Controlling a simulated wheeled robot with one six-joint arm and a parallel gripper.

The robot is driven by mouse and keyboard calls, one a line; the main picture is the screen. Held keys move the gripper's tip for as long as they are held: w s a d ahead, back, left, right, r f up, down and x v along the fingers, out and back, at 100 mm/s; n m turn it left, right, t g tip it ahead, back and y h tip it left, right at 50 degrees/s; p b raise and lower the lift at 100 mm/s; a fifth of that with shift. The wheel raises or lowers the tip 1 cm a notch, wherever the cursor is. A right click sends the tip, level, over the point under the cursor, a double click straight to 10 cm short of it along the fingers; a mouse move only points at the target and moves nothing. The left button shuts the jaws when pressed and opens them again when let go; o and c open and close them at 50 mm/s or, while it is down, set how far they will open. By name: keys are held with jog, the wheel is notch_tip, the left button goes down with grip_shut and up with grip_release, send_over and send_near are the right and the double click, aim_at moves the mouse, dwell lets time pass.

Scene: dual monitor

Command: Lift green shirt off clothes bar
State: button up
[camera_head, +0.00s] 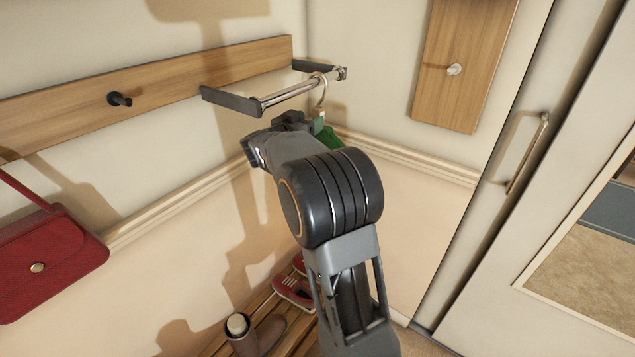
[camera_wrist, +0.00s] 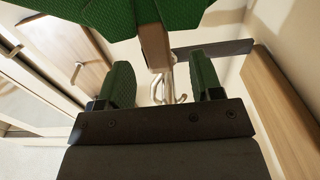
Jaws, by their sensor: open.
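The green shirt (camera_head: 329,138) hangs from the clothes bar (camera_head: 290,95) on a hanger (camera_head: 321,92) with a metal hook. My arm hides most of the shirt in the head view. In the wrist view the green shirt (camera_wrist: 110,12) spans the top, with the hanger's wooden neck (camera_wrist: 154,45) and metal hook below it. My gripper (camera_wrist: 160,70) is open, its green-looking fingers appearing on either side of the hook and neck. In the head view my gripper (camera_head: 290,120) is just below the bar, close to the hanger. Contact cannot be told.
A wooden rail (camera_head: 200,68) with a black peg (camera_head: 118,99) runs along the left wall. A red handbag (camera_head: 50,255) hangs at left. Shoes (camera_head: 293,291) sit on a slatted bench below. A wooden board with a knob (camera_head: 454,70) and a door with a handle (camera_head: 528,153) are at right.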

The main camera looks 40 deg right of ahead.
jog(key=shift+x, duration=2.55)
jog(key=shift+s+f, duration=0.1)
jog(key=shift+f, duration=0.1)
jog(key=shift+c, duration=0.2)
grip_shut()
